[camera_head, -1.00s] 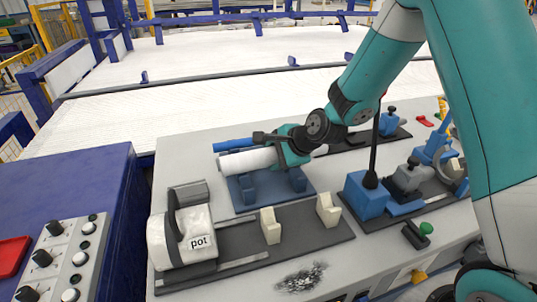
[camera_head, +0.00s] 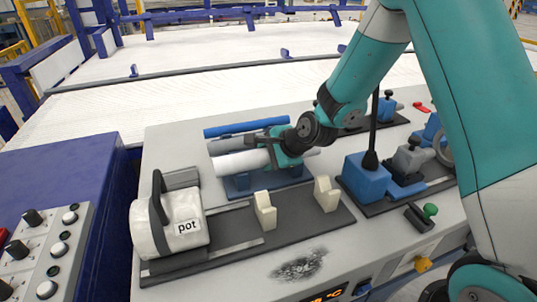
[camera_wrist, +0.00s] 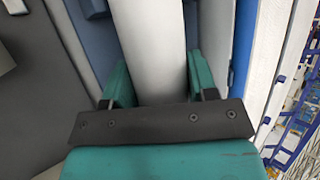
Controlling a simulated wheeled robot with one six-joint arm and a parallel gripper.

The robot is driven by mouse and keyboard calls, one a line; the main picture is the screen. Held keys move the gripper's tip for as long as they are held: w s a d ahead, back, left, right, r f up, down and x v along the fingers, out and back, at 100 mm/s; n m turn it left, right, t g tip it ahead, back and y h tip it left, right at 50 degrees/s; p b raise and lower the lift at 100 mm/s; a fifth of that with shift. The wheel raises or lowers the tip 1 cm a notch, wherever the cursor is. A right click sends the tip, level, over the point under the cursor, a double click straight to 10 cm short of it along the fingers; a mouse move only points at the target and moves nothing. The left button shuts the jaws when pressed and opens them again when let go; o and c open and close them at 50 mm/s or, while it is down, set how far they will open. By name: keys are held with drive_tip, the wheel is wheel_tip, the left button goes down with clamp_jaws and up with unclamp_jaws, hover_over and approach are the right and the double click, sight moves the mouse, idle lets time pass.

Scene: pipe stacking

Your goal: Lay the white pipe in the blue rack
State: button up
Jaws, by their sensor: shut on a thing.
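The white pipe (camera_head: 238,163) lies level over the near part of the blue rack (camera_head: 240,188) in the head view. My gripper (camera_head: 274,155) is shut around it near its right part. In the wrist view the white pipe (camera_wrist: 150,45) runs between my two fingers (camera_wrist: 160,85). The blue rack shows below the pipe; I cannot tell whether the pipe touches it. A grey pipe (camera_head: 228,144) and a blue pipe (camera_head: 232,128) lie side by side behind the white pipe.
A pot (camera_head: 168,225) and two cream blocks (camera_head: 265,210) stand on a dark base in front of the rack. A blue block (camera_head: 365,180) with a black rod stands to the right. Bare tabletop (camera_head: 385,235) shows at the front.

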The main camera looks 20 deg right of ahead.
drive_tip(key=o, duration=1.1)
